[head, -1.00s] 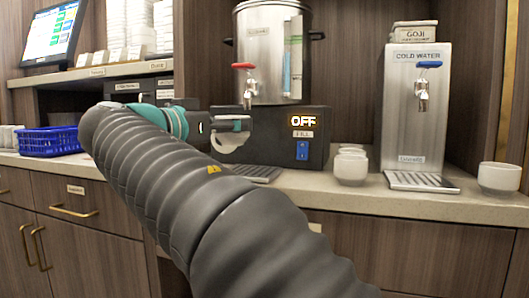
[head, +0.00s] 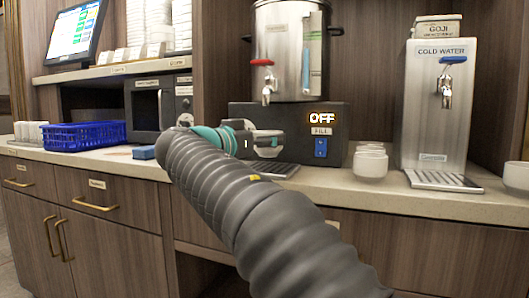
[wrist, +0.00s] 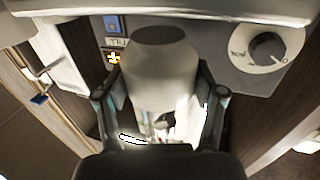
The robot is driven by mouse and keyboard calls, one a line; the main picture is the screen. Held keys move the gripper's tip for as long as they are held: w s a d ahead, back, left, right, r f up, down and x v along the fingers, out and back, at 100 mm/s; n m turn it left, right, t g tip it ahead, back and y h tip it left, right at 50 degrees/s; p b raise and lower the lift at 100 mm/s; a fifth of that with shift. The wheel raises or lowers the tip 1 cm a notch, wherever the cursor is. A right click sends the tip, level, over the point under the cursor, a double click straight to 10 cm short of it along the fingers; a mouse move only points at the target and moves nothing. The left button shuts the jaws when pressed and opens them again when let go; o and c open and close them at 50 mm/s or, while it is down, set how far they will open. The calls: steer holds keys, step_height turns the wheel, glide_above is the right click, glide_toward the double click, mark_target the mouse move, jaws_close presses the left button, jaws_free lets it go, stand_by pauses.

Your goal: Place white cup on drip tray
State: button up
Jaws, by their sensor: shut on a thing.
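My gripper (head: 268,143) is shut on a white cup (head: 267,153), which is small and partly hidden by the fingers in the head view. In the wrist view the pale cup (wrist: 160,75) fills the space between the two fingers. My gripper is in front of the dark box under the steel urn, below the red-handled tap (head: 267,82). A dark drip tray (head: 280,170) lies on the counter below the gripper, partly hidden by my arm. The cup looks above the tray; the gap is hard to judge. A second, slatted drip tray (head: 440,181) lies under the cold water tap.
Stacked white cups (head: 370,162) stand between the dark box and the cold water dispenser (head: 437,110). Another white cup (head: 516,176) is at the far right. A blue basket (head: 84,136) and a blue block (head: 143,153) are on the left counter (head: 100,160).

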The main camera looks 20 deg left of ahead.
steer(key=shift+w+f, duration=0.2)
steer(key=shift+f, duration=1)
steer(key=shift+f+b, duration=0.15)
steer(key=shift+b, duration=0.15)
steer(key=o, duration=1.2)
steer(key=v, duration=1.2)
